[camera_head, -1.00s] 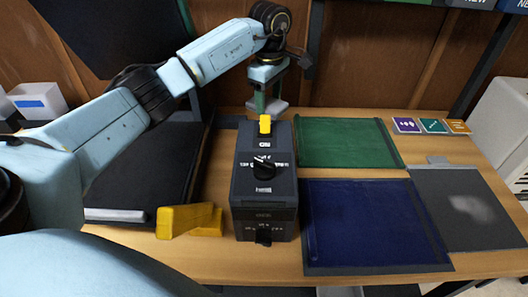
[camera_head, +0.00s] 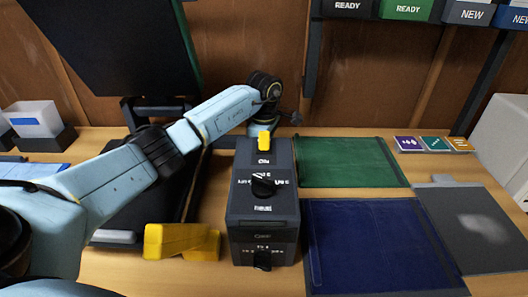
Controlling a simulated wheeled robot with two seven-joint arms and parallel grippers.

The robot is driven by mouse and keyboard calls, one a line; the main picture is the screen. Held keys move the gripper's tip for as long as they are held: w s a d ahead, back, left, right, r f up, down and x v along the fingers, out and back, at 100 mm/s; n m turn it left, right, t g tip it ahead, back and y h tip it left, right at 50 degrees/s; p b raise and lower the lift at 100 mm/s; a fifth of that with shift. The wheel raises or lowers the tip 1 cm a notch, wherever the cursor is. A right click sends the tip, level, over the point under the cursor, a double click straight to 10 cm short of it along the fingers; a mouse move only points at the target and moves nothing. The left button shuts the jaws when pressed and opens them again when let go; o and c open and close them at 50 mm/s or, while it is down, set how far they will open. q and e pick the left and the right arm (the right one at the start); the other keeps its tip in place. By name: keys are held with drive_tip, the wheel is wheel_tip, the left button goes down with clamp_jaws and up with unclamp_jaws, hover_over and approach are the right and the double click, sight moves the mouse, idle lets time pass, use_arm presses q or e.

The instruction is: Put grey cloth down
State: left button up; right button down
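I cannot make out a grey cloth for certain. A flat dark grey mat (camera_head: 455,215) with a pale smudge lies at the right of the table. My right gripper is not in view.
A green mat (camera_head: 350,163) and a blue mat (camera_head: 375,245) lie right of the box. A yellow block (camera_head: 180,240) is left of it. Coloured cards (camera_head: 435,144) lie at the back right. A white container (camera_head: 35,118) stands at the back left.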

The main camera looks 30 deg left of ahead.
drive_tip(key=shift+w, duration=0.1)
use_arm(q)
drive_tip(key=o, duration=0.4)
drive_tip(key=shift+f, duration=0.1)
drive_tip(key=o, duration=0.5)
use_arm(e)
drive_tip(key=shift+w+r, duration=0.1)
use_arm(q)
wheel_tip(320, 180, up, 12)
drive_tip(key=shift+r+p, duration=0.2)
drive_tip(key=shift+p, duration=0.95)
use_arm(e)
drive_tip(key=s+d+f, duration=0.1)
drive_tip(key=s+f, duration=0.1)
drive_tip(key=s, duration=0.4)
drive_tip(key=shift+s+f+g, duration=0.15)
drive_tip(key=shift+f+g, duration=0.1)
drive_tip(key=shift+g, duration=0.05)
